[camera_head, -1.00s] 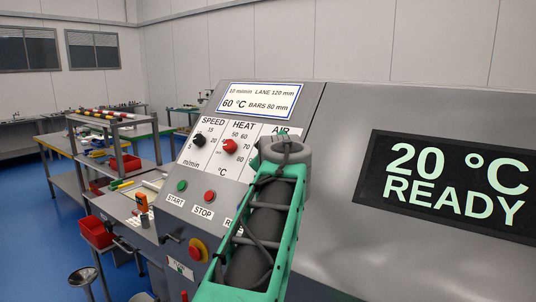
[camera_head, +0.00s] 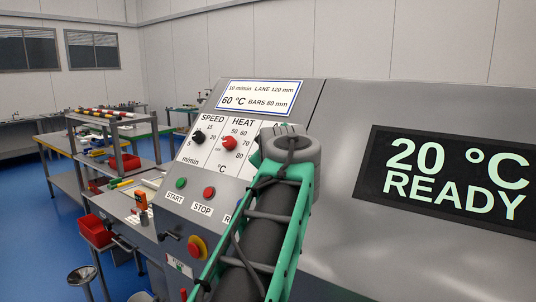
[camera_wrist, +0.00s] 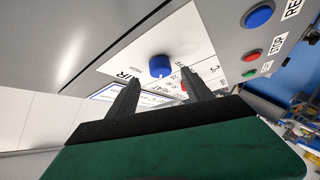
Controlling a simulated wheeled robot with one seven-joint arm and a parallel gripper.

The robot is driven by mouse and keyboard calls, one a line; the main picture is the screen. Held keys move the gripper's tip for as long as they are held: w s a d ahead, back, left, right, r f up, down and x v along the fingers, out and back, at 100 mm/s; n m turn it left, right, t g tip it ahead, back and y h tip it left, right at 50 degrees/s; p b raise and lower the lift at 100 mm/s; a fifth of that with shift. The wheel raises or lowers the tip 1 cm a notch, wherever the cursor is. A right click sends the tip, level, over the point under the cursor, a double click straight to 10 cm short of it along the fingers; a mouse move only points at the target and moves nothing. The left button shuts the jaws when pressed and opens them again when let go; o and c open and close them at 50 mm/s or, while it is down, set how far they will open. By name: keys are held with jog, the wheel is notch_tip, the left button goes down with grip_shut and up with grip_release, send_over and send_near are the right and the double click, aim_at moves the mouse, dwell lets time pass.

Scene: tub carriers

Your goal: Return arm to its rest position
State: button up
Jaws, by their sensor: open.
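My arm (camera_head: 268,215) reaches up in front of the machine's sloped control panel in the head view and hides part of its AIR section. My gripper is hidden there behind the arm. In the wrist view my gripper (camera_wrist: 157,80) is open, with two dark fingers apart and nothing between them. A blue knob (camera_wrist: 160,67) on the white panel shows in the gap, past the fingertips; the exact distance is hard to tell.
The panel carries a dark SPEED knob (camera_head: 197,137), a red HEAT knob (camera_head: 229,143), START (camera_head: 181,183) and STOP (camera_head: 209,192) buttons, and a red emergency button (camera_head: 196,247). A display (camera_head: 455,180) reads 20 °C READY. Workbenches (camera_head: 105,150) stand left; blue floor (camera_head: 35,230) is open.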

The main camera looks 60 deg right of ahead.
jog(key=shift+v, duration=1.45)
